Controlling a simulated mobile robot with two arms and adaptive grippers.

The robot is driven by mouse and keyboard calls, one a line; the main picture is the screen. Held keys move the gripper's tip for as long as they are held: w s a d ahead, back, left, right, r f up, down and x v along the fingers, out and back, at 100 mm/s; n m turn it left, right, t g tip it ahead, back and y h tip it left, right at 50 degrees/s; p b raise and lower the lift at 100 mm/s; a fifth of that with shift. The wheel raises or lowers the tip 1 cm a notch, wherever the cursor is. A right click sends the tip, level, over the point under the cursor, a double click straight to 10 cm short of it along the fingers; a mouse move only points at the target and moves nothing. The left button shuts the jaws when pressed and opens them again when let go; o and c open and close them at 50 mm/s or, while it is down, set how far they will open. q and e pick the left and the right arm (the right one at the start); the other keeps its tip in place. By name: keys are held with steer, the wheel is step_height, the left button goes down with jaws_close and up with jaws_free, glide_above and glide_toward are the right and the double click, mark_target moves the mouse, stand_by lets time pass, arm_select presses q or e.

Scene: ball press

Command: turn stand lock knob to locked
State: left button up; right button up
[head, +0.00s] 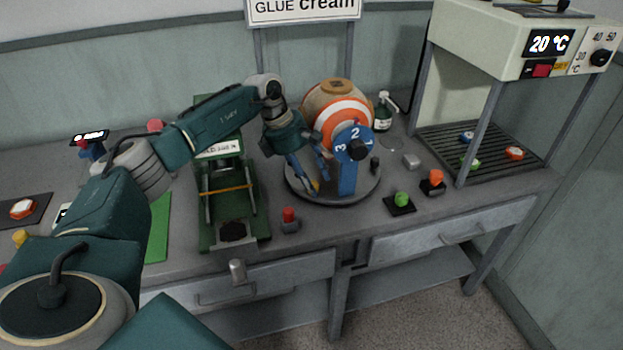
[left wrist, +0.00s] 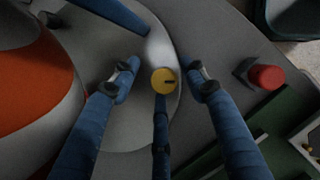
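The round stand (head: 358,190) holds a ball (head: 338,108) with orange and white rings and a blue numbered dial post in front. A small yellow knob (left wrist: 164,81) with a dark mark sits on the stand's rim in the left wrist view. In the head view the yellow knob (head: 315,186) is mostly hidden by my fingers. My left gripper (head: 311,183) reaches down over the front left of the stand. In the left wrist view my left gripper (left wrist: 162,76) is open, its blue fingers around the knob with gaps at both sides. My right gripper is not in view.
A red button (head: 289,216) stands just in front of the stand. A green press frame (head: 230,190) is close on the left. Green (head: 401,200) and orange (head: 435,178) buttons sit to the right. A bottle (head: 383,112) stands behind the stand.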

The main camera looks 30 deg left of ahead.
arm_select(q)
steer(key=shift+a, duration=0.15)
steer(key=shift+a+r, duration=0.15)
steer(key=v, duration=1.1)
steer(key=shift+r, duration=0.35)
steer(key=shift+s, duration=0.1)
